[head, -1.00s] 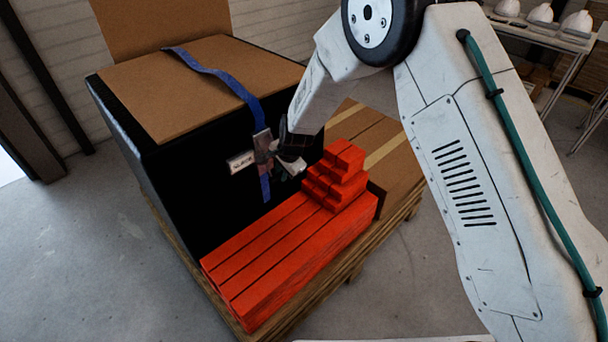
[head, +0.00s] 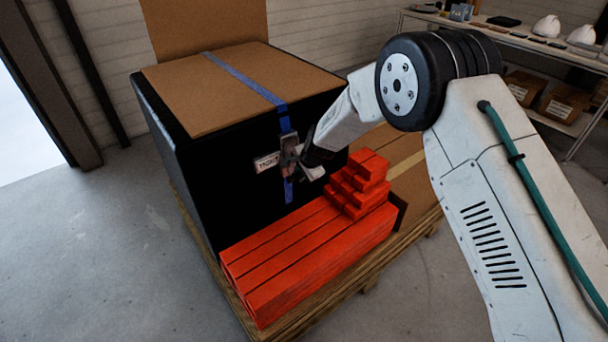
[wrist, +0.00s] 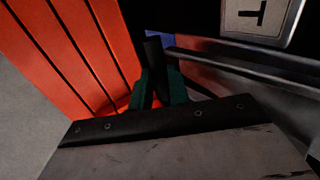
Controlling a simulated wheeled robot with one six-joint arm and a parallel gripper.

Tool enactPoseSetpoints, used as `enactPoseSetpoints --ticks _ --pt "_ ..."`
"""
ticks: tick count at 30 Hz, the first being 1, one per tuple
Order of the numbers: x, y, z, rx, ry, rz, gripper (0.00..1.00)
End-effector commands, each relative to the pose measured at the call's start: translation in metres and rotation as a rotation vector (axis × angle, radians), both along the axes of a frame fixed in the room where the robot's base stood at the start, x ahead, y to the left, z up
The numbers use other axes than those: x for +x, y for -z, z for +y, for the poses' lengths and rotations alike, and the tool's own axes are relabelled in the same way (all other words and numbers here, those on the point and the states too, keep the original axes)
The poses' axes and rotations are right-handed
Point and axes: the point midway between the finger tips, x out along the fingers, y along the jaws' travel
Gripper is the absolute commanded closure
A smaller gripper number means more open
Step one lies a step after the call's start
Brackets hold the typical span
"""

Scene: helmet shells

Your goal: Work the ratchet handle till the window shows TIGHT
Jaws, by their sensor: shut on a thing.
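A blue strap (head: 240,76) lies flat and straight over the black crate (head: 212,186) and down its front. The ratchet (head: 288,142) is on the strap at the crate's front face. The window (head: 267,162) beside it seems to read TIGHT in small letters; a letter T shows on the window in the wrist view (wrist: 259,14). My gripper (head: 304,163) is at the ratchet. In the wrist view its green fingers (wrist: 160,88) are shut on the dark ratchet handle (wrist: 154,60). My wrist partly hides the ratchet in the head view.
Orange beams (head: 300,250) and a stack of orange blocks (head: 358,183) lie close below my gripper on a wooden pallet (head: 290,326). A cardboard box (head: 408,180) is to the right. A shelf with white helmets (head: 547,27) stands behind. The floor at left is clear.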

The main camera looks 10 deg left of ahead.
Motion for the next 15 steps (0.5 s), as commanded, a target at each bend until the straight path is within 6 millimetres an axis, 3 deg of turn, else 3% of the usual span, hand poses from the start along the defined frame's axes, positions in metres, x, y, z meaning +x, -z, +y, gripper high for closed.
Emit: enactPoseSetpoints --ticks 1,5,6,7,15 --pt "-0.0091 0.0114 -0.0023 -0.012 -0.007 0.023 1.0" --pt "-0.0093 0.0113 -0.002 -0.012 -0.007 0.023 1.0" --pt "-0.0092 0.0113 -0.0019 -0.012 -0.007 0.023 0.71" --pt "-0.009 0.011 -0.0018 -0.012 -0.006 0.022 0.63" --pt "-0.0043 0.0061 -0.0029 -0.007 -0.001 0.012 0.6"
